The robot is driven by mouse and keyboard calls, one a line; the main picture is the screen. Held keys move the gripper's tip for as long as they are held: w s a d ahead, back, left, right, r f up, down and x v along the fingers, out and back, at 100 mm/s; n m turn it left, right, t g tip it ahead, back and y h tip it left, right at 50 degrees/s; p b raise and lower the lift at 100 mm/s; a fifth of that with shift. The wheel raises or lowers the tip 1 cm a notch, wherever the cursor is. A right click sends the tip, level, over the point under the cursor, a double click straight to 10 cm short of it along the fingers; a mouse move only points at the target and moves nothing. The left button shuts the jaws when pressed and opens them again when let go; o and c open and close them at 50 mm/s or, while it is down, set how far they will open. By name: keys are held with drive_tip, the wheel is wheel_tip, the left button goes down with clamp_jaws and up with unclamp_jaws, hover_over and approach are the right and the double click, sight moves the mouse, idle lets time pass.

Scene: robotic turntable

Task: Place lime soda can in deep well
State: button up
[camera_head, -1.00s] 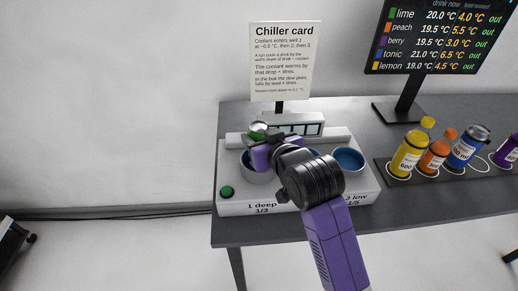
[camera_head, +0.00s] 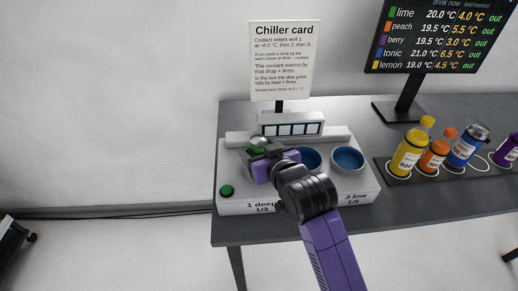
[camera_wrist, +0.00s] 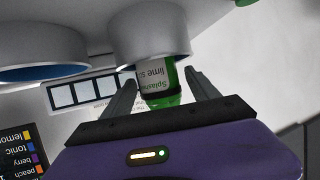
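The lime soda can (camera_wrist: 157,83) is green with a white label. In the wrist view it stands partly inside the mouth of the round deep well (camera_wrist: 150,42), its lower part hidden by the wall.
The white chiller box (camera_head: 235,206) has a green button (camera_head: 227,191) at its left and blue-lined wells, including the right one (camera_head: 348,159). A sign (camera_head: 284,60) stands behind. Bottles and cans, including a yellow bottle (camera_head: 408,157), stand in a rack at right.

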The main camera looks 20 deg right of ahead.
drive_tip(key=shift+r, duration=0.25)
drive_tip(key=v, duration=1.2)
drive_tip(key=shift+b, duration=0.45)
drive_tip(key=shift+f, duration=0.1)
drive_tip(key=s+f, duration=1)
drive_tip(key=s, duration=0.4)
drive_tip(key=s+r+t, duration=0.1)
drive_tip(key=s+r, duration=0.1)
drive_tip(key=s, duration=1.6)
drive_tip(key=shift+s, duration=0.25)
